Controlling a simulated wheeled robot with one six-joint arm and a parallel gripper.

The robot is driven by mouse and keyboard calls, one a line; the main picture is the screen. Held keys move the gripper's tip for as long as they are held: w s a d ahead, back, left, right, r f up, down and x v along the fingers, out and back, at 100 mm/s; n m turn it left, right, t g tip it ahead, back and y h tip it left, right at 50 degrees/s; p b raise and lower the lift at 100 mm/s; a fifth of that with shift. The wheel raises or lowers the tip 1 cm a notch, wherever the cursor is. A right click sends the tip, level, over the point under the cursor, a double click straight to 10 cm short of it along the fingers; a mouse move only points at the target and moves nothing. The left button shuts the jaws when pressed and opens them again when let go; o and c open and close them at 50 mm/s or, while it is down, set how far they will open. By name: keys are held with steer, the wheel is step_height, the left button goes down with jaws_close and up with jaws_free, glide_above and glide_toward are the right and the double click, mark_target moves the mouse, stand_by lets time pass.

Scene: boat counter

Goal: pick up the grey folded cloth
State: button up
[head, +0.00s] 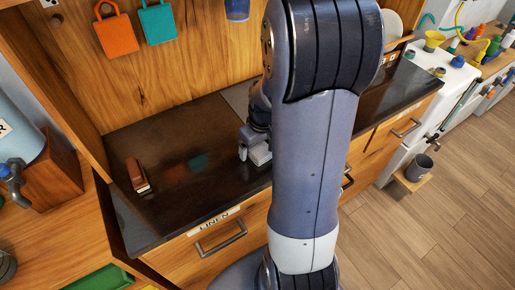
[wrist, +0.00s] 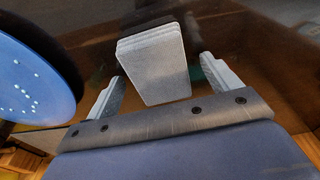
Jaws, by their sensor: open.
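The grey folded cloth (wrist: 154,68) shows in the wrist view as a pale block with layered folds along its far edge. It lies on the dark counter, between and ahead of the two fingers. My gripper (wrist: 161,70) is open, with one finger on each side of the cloth and a visible gap on both sides. I cannot tell how far above the counter the fingertips are. In the head view my gripper (head: 256,150) is low over the counter, partly behind my arm, and the cloth there is hard to tell from the fingers.
A brown block-like item (head: 138,175) lies at the counter's left. The dark counter (head: 190,140) between it and my gripper is clear. A drawer marked LINEN (head: 217,236) is shut below. Orange (head: 116,34) and teal (head: 158,22) bags hang on the back wall.

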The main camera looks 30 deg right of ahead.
mark_target(258, 147)
steer(key=shift+c, duration=0.6)
steer(key=c, duration=1)
steer(key=shift+o, duration=0.2)
step_height(258, 147, up, 10)
steer(key=o, duration=0.3)
steer(key=shift+b, duration=0.3)
steer(key=shift+c, duration=1.1)
